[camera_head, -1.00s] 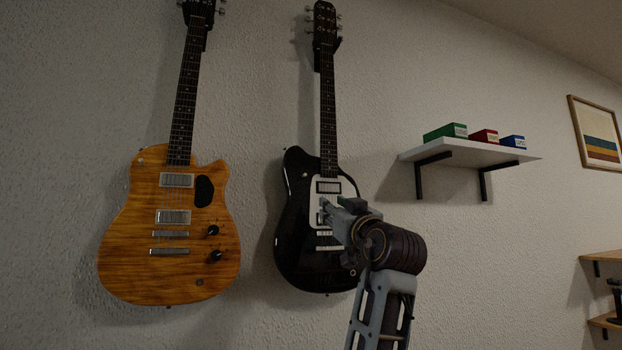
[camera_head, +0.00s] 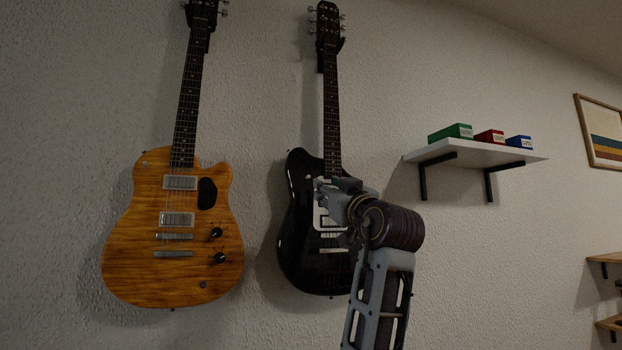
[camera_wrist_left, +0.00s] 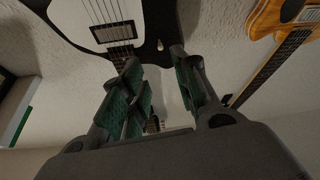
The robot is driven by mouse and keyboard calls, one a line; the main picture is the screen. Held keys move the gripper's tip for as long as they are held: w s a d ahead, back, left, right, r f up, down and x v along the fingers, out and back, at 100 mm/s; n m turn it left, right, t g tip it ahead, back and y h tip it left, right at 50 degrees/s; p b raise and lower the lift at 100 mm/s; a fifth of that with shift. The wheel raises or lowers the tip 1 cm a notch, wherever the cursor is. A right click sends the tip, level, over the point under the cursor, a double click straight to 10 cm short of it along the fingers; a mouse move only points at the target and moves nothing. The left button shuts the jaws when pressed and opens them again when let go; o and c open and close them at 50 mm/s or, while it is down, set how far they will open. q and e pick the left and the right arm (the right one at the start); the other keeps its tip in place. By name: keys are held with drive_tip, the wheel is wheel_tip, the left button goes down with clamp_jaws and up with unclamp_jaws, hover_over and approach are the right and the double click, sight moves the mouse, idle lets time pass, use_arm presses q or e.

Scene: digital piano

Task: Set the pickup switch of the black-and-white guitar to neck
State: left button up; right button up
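The black-and-white guitar (camera_head: 300,245) hangs upright on the wall in the head view, with a black body and white pickguard. In the left wrist view its body (camera_wrist_left: 157,16) fills the top, with strings and a pickup in the white plate (camera_wrist_left: 85,20). My left gripper (camera_head: 319,190) is in front of the upper pickguard and covers part of it. In the left wrist view its green-padded fingers (camera_wrist_left: 156,62) stand apart with nothing seen between them. I cannot tell whether a finger touches the guitar. My right gripper is not in view.
An orange wood-grain guitar (camera_head: 135,250) hangs to the left. A white shelf (camera_head: 470,153) with green, red and blue boxes is on the wall to the right. A framed striped picture (camera_head: 603,130) and wooden shelves (camera_head: 605,258) are at the right edge.

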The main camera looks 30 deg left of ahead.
sight(309, 177)
use_arm(q)
drive_tip(key=p+x, duration=0.3)
drive_tip(key=x, duration=0.7)
drive_tip(key=shift+p, duration=0.35)
drive_tip(key=shift+p+x, duration=0.4)
drive_tip(key=shift+x, duration=0.75)
drive_tip(key=shift+f, duration=0.1)
